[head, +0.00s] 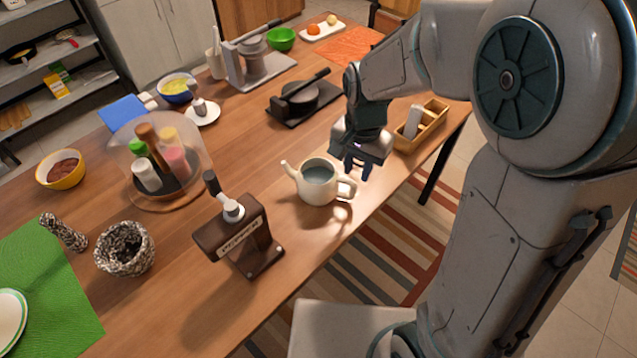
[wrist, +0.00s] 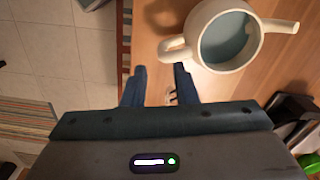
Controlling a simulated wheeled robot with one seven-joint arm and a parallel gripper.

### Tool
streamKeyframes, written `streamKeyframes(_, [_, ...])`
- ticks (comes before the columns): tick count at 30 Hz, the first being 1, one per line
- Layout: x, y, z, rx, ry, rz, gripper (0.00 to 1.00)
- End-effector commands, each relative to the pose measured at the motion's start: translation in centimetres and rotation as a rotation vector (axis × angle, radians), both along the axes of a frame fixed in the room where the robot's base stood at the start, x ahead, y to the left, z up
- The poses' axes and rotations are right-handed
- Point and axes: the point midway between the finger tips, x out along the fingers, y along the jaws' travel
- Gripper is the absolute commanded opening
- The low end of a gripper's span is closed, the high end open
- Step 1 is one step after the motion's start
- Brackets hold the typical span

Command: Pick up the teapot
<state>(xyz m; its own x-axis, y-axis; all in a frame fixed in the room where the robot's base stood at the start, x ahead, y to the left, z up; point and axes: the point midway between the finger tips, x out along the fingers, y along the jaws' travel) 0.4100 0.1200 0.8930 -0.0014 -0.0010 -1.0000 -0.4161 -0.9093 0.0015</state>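The teapot (head: 318,182) is cream-white, lidless and upright on the wooden table, with a grey-blue inside. In the head view its spout points up-left and its handle (head: 347,188) faces right, toward my gripper. My gripper (head: 357,172) is just above and right of the handle, pointing down. In the wrist view the teapot (wrist: 229,40) is at the top right, with its handle (wrist: 173,49) just beyond the fingers. My gripper (wrist: 160,72) has its two dark blue fingers apart with nothing between them. The fingers appear not to touch the handle.
A dark wooden dispenser (head: 238,236) stands left of the teapot. A domed spice stand (head: 160,160) is further left. The table's front edge is close by.

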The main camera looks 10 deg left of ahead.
Motion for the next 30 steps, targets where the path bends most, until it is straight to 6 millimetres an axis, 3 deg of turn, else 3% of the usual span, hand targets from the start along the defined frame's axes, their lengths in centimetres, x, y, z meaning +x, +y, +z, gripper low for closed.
streamKeyframes(3, [0.0, 0.0, -1.9, 0.0, 0.001, 0.0, 0.26])
streamKeyframes(10, [0.0, 0.0, -3.4, -0.001, 0.003, 0.001, 0.26])
streamKeyframes(18, [0.3, 0.2, -7.2, -0.001, 0.003, 0.0, 0.26])
streamKeyframes(28, [0.3, 0.2, -7.9, 0.001, 0.0, 0.001, 0.26])
streamKeyframes(30, [0.3, 0.2, -7.8, 0.001, 0.0, 0.001, 0.09])
